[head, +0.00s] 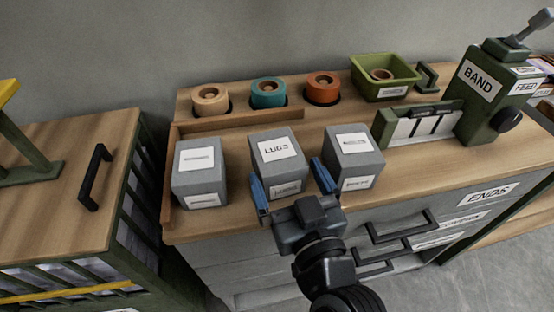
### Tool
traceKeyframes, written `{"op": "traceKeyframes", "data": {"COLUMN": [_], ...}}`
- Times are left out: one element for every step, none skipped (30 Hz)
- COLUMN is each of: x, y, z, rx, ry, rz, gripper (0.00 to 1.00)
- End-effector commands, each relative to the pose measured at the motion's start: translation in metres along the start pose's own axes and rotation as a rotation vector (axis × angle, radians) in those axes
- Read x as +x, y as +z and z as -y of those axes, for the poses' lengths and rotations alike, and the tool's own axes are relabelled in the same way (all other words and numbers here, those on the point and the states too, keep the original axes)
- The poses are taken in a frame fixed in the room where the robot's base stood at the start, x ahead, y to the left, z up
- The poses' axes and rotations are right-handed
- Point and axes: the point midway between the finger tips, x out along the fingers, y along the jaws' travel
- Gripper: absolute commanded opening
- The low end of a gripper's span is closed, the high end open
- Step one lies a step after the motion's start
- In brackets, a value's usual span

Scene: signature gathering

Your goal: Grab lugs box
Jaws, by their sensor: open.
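The lugs box (269,148) is a grey box with a white "LUGS" label on its top. It is the middle of three grey boxes standing in a row on the wooden bench top. My gripper (292,182) is open at the front of the lugs box. One blue finger is at the box's lower left front, the other by its right side, in the gap to the right box. I cannot tell whether either finger touches it. The front face carries a second label, partly visible.
Grey boxes stand to the left (183,178) and right (368,166). A low wooden strip (240,121) runs behind the left and middle boxes. Behind are coloured rolls (268,93) and a green tray (398,68). A green "BAND" machine (487,112) stands right; drawers (405,233) are below.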

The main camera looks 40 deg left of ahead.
Motion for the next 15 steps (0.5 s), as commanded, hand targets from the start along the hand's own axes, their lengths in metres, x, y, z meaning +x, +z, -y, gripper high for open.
{"op": "traceKeyframes", "data": {"x": [0.005,0.008,0.012,0.016,0.021,0.027,0.032,0.036,0.041,0.045,0.048,0.051,0.052,0.054,0.054], "y": [-0.002,-0.002,-0.003,-0.004,-0.004,-0.005,-0.005,-0.005,-0.004,-0.003,-0.003,-0.003,-0.002,-0.002,-0.001], "z": [0.001,0.001,0.002,0.003,0.003,0.004,0.004,0.005,0.004,0.004,0.004,0.004,0.004,0.004,0.004], "rx": [0.0,0.0,0.0,0.0,0.0,0.0,0.001,0.001,0.001,0.001,0.001,0.001,0.001,0.001,0.001], "ry": [-0.001,-0.001,-0.001,-0.002,-0.002,-0.002,-0.001,-0.001,-0.001,-0.001,0.0,0.0,0.001,0.001,0.001], "rz": [-0.001,-0.001,-0.001,-0.001,-0.001,-0.001,-0.001,-0.001,-0.001,0.0,0.0,-0.001,-0.001,0.0,0.0], "gripper": [1.0,1.0,1.0,1.0,1.0,1.0,1.0,1.0,1.0,1.0,1.0,1.0,1.0,1.0,1.0]}}
